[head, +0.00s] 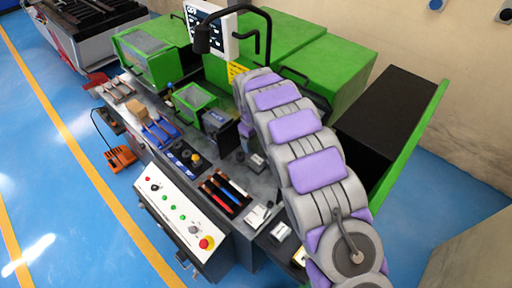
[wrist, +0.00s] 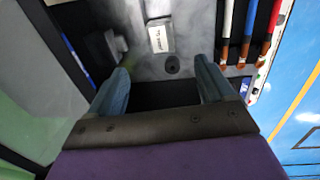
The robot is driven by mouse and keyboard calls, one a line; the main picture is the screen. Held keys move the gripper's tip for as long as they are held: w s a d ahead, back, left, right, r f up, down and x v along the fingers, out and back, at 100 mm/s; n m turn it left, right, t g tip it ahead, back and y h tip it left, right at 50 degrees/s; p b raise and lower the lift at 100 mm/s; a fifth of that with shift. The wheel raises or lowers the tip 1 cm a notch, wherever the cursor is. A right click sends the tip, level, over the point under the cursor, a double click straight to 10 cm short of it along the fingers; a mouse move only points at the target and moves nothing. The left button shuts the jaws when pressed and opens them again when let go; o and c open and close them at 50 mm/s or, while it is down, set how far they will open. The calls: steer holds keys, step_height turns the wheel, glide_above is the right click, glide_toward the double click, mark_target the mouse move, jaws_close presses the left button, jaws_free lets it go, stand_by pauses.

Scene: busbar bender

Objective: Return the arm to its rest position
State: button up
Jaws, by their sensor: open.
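My arm reaches from the lower right of the head view up toward the green bending machine (head: 285,40). Its links bend over the grey worktop, and my gripper is hidden there behind the arm. In the wrist view my gripper (wrist: 162,64) has its two blue-grey fingers spread wide apart, with nothing held between them. A grey metal surface (wrist: 190,22) lies beyond the fingertips. A dark block (wrist: 114,45) stands near the left finger.
Tools with white, blue and red handles lie in a dark tray (head: 225,190); they show at right in the wrist view (wrist: 250,30). A control panel (head: 178,217) fronts the bench.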

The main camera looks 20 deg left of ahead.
steer(key=shift+s+r, duration=0.15)
steer(key=shift+r, duration=1.25)
steer(key=shift+a, duration=0.1)
steer(key=s+d+r+m, duration=0.2)
steer(key=s+d+r, duration=0.25)
steer(key=d, duration=0.35)
steer(key=s+d+r+m+g+h, duration=0.1)
steer(key=s+d+r+m, duration=0.3)
steer(key=d, duration=0.5)
steer(key=s+d+r+m, duration=0.1)
steer(key=s+d+r, duration=0.1)
steer(key=d+r, duration=0.5)
steer(key=s+d+m+g, duration=0.1)
steer(key=s+d+m, duration=0.2)
steer(key=s, duration=1.2)
steer(key=s+d+m+g+y, duration=0.1)
steer(key=s+d+m, duration=0.2)
steer(key=s+d, duration=0.6)
steer(key=s+f, duration=0.1)
steer(key=s, duration=0.4)
steer(key=shift+s+d+b, duration=0.2)
steer(key=shift+s+b, duration=0.1)
steer(key=shift+s, duration=0.05)
